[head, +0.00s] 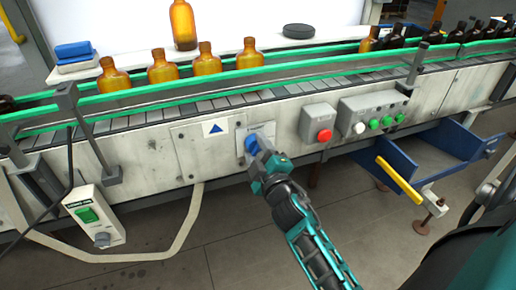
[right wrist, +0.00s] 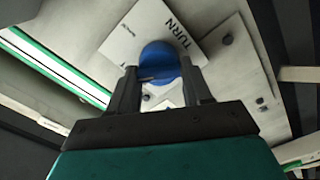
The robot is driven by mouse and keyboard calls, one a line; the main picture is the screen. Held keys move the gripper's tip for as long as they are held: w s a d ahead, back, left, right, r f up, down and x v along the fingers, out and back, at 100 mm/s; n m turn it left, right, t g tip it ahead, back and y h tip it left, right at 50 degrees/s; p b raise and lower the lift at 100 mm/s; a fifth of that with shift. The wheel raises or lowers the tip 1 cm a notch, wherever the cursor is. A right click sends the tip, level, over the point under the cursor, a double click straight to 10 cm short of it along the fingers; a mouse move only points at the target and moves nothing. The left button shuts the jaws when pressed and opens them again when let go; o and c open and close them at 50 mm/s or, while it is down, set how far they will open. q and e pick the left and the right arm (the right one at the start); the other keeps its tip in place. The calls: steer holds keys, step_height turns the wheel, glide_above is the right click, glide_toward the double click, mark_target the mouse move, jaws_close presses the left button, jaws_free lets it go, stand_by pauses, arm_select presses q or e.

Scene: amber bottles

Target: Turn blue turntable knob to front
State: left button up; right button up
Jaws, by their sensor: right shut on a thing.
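The blue knob (right wrist: 160,62) sits on a light plate (right wrist: 138,24) with the word TURN, on the front of the conveyor. In the head view the knob (head: 251,146) is partly hidden behind my right gripper (head: 258,153). The right gripper is shut on the knob, one finger on each side of it in the right wrist view (right wrist: 160,88). My right arm reaches up to it from the lower right. My left gripper is not in view.
A grey box with a red button (head: 324,136) and a panel with green buttons (head: 374,122) are right of the knob. A blue bin (head: 440,150) with a yellow handle juts out below. Amber bottles (head: 163,70) stand on the conveyor. A switch box (head: 93,215) hangs at lower left.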

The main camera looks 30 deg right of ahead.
steer(key=n, duration=0.6)
steer(key=shift+w, duration=0.1)
steer(key=shift+n, duration=0.3)
stand_by(0.3)
steer(key=o, duration=1)
steer(key=shift+f, duration=0.1)
